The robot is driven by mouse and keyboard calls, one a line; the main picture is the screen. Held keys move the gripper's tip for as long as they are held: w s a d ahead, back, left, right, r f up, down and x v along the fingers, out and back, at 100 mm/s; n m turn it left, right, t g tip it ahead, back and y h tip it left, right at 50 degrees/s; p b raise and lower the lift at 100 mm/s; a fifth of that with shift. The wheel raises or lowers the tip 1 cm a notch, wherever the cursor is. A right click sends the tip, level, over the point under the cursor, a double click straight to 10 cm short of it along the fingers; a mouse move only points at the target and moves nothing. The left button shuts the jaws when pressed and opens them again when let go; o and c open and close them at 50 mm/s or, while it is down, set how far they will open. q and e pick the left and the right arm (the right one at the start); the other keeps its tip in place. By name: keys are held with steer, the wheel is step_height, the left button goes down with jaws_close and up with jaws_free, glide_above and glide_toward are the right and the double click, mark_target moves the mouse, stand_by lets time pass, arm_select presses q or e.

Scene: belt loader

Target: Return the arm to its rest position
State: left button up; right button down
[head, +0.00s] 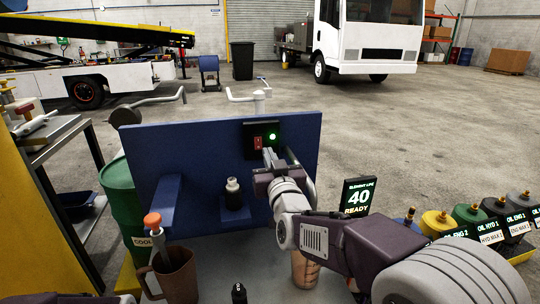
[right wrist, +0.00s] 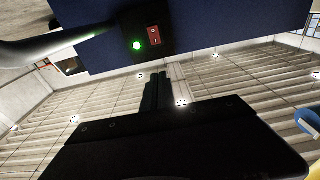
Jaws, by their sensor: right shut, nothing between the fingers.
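My right arm reaches in from the lower right in the head view. Its gripper (head: 268,156) is shut and empty, just below a black switch box (head: 250,139) on a blue panel (head: 190,140). The box has a red rocker switch (head: 258,142) and a lit green lamp (head: 272,137). In the right wrist view the closed fingers (right wrist: 157,88) point toward the switch (right wrist: 155,34) and the green lamp (right wrist: 137,45). Whether the fingertips touch the box is hard to tell, but a gap shows in the wrist view. My left gripper is not in view.
A small dark bottle (head: 233,194) stands on a panel ledge. A brown mug (head: 176,276) with an orange-topped tool is at lower left. A display (head: 358,196) reads "40 READY". Several oil containers (head: 468,216) line the right. A green drum (head: 120,205) stands left.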

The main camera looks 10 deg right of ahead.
steer(key=shift+s, duration=0.35)
steer(key=s+d+f+g, duration=0.1)
steer(key=s+f+g, duration=0.3)
steer(key=f, duration=0.5)
steer(key=s+f+g, duration=0.4)
steer(key=s+f, duration=0.1)
steer(key=f, duration=0.4)
steer(key=s+d+f+g, duration=0.1)
steer(key=s+f+g, duration=0.3)
steer(key=f, duration=0.6)
steer(key=s+d+f+g, duration=0.1)
steer(key=s+f+g, duration=0.2)
steer(key=s, duration=0.3)
steer(key=s+d+f+g, duration=0.1)
steer(key=s+f+g, duration=0.2)
steer(key=s, duration=0.3)
step_height(320, 180, up, 33)
steer(key=s+p, duration=0.1)
steer(key=p, duration=3.1)
steer(key=shift+f, duration=0.15)
steer(key=shift+d+f, duration=0.1)
